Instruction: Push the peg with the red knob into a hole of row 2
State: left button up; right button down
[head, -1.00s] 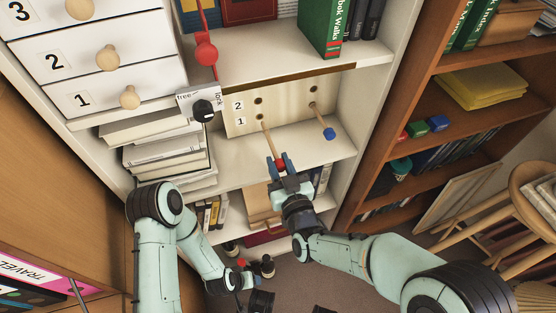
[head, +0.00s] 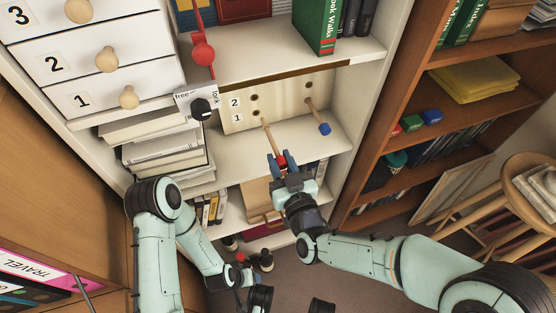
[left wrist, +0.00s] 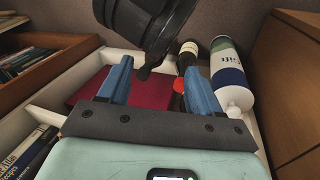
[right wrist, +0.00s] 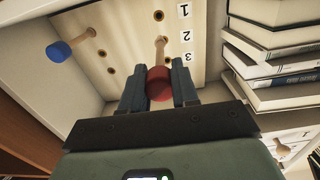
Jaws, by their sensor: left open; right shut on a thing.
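The pegboard (head: 285,97) with numbered rows stands upright at the back of the shelf. It also shows upside down in the right wrist view (right wrist: 130,35). My right gripper (head: 281,155) is shut on the red knob (right wrist: 159,85). The peg's light shaft (head: 269,136) points at the board's left column. In the right wrist view its tip overlaps the row 2 position, and the row 1 hole beside it looks empty. In the head view the tip appears in front of the board; whether it touches is unclear. My left gripper (left wrist: 158,68) is open, low down, away from the board.
A peg with a blue knob (head: 325,129) is in the right column, apparently in row 1. A black dial (head: 201,109) and stacked books (head: 165,150) are left of the board. The shelf edge above overhangs it.

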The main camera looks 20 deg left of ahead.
aim_at(268, 134)
jog(key=shift+s+d+r, duration=0.2)
jog(key=shift+s+r, duration=0.1)
jog(key=shift+r, duration=0.3)
jog(key=shift+s+d+r, duration=0.2)
jog(key=shift+s+r, duration=0.1)
jog(key=shift+r, duration=0.25)
pick_arm(q)
jog(key=shift+s+d+r+p, duration=0.3)
jog(key=shift+s+r, duration=0.15)
jog(key=shift+s, duration=0.15)
pick_arm(e)
jog(key=shift+a+r, duration=0.1)
pick_arm(q)
jog(key=shift+s+d+r+g+p, duration=0.3)
jog(key=shift+s+r+p, duration=0.1)
jog(key=shift+s, duration=0.15)
pick_arm(e)
jog(key=shift+x, duration=2.75)
pick_arm(q)
jog(key=shift+f+b, duration=0.5)
jog(key=shift+f, duration=0.05)
pick_arm(e)
jog(key=shift+x, duration=2.35)
pick_arm(q)
jog(key=shift+s+h, duration=0.1)
jog(key=shift+h, duration=0.2)
pick_arm(e)
jog(key=shift+c, duration=1.4)
grip_release()
